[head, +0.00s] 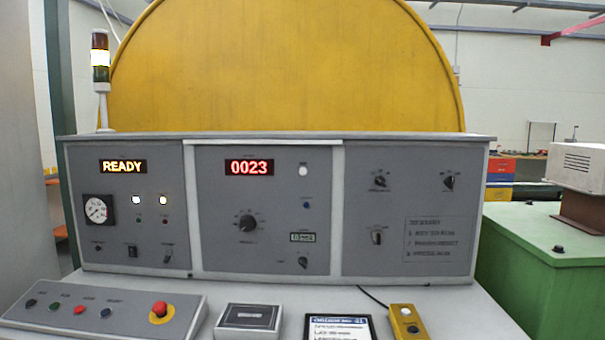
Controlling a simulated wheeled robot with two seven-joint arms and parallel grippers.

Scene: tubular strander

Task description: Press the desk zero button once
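A grey control desk (268,300) fills the lower half of the head view. Its middle panel (215,215) has a red counter display (249,167) reading 0023. A sloped button box (60,325) at the lower left carries a row of several small buttons, including a red one (79,310). The button labels are too small to read, so I cannot tell which one is the zero button. Neither of my grippers is in view.
A red mushroom button (159,309) sits on the sloped box. A dark-topped box (248,317), a tablet-like screen (338,328) and a yellow button box (407,322) lie on the desk front. A display reads READY (123,167). A green cabinet (540,260) stands at right.

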